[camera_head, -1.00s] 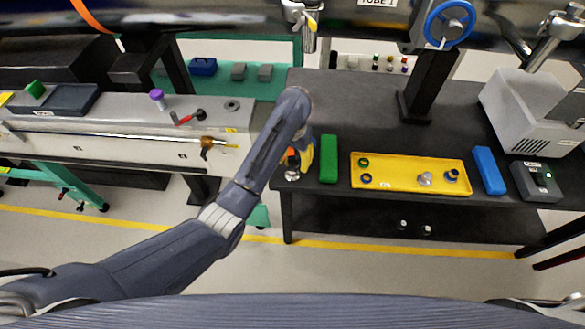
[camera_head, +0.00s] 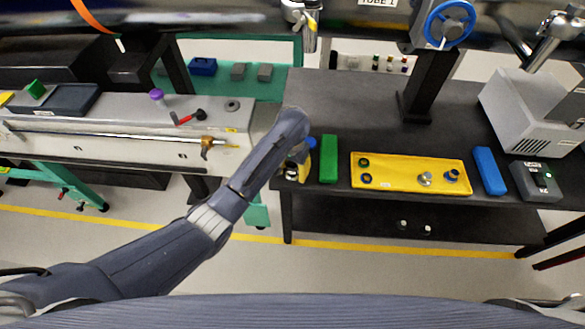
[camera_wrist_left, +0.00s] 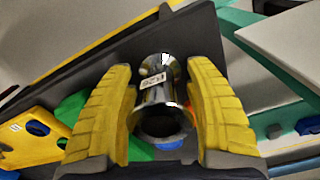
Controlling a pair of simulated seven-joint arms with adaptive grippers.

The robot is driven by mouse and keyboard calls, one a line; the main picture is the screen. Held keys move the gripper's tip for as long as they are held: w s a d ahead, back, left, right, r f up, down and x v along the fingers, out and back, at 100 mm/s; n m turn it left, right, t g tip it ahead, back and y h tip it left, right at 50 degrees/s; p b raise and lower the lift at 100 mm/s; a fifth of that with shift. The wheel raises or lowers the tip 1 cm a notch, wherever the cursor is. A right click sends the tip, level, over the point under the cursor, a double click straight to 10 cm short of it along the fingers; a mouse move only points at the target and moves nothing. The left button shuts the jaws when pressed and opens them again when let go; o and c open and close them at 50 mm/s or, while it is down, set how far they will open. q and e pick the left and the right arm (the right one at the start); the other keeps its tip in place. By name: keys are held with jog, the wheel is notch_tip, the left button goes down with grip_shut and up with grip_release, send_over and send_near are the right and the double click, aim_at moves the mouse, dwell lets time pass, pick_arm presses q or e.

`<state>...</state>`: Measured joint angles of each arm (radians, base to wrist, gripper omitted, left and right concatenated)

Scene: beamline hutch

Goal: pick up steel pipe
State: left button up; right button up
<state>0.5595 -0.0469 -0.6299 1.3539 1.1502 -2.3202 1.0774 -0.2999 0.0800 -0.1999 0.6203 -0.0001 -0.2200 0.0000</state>
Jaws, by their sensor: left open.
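The steel pipe (camera_wrist_left: 158,97), a short shiny hollow cylinder with a white label, shows in the left wrist view between the two yellow fingers of my left gripper (camera_wrist_left: 158,70). The fingers are spread on either side of it. I cannot tell whether either one touches it. In the head view my left gripper (camera_head: 298,168) is at the left front corner of the dark table, largely covered by my own arm. The pipe is mostly hidden there. My right gripper is not in view.
A green block (camera_head: 328,159) lies just right of my left gripper on the dark table (camera_head: 350,110). Further right are a yellow tray (camera_head: 405,181) with small parts, a blue block (camera_head: 489,170) and a grey box (camera_head: 536,181). A beam pipe crosses overhead.

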pick_arm(q)
jog(key=shift+f, duration=0.15)
grip_shut()
dwell(0.4)
